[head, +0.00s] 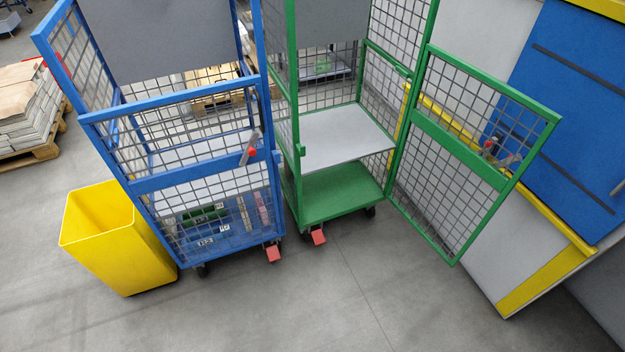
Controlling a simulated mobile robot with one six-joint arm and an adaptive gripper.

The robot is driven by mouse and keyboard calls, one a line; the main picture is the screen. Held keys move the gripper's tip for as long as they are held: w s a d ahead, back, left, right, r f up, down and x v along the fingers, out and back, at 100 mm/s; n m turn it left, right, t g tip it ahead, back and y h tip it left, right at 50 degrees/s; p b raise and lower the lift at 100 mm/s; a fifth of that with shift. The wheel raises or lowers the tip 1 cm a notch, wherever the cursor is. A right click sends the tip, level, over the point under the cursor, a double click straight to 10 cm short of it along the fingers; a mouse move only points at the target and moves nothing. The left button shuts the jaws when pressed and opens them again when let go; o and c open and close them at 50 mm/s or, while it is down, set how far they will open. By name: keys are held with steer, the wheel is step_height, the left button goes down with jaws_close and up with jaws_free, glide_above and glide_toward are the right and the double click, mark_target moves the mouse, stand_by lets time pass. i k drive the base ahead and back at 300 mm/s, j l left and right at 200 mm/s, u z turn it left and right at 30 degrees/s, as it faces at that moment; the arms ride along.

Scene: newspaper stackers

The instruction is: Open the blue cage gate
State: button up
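The blue cage (66,62) stands upright at the left of the middle in the head view. Its blue gate (160,184), a mesh panel with a flat blue crossbar, covers the lower front and looks closed. A latch handle with a red knob (251,151) sits at the gate's upper right edge, beside the right post. Through the mesh, a pale shelf and several small items on the cage floor show partly. My gripper is not in view.
A green cage (340,200) stands close on the right, its green gate (455,150) swung open to the right. A yellow bin (118,255) stands at the blue cage's left front corner. A pallet of paper stacks (30,110) is far left. Floor in front is clear.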

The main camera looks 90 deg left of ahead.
mark_target(161, 181)
steer(key=u, duration=3.9)
steer(key=i+j+z, duration=0.1)
steer(key=i, duration=0.75)
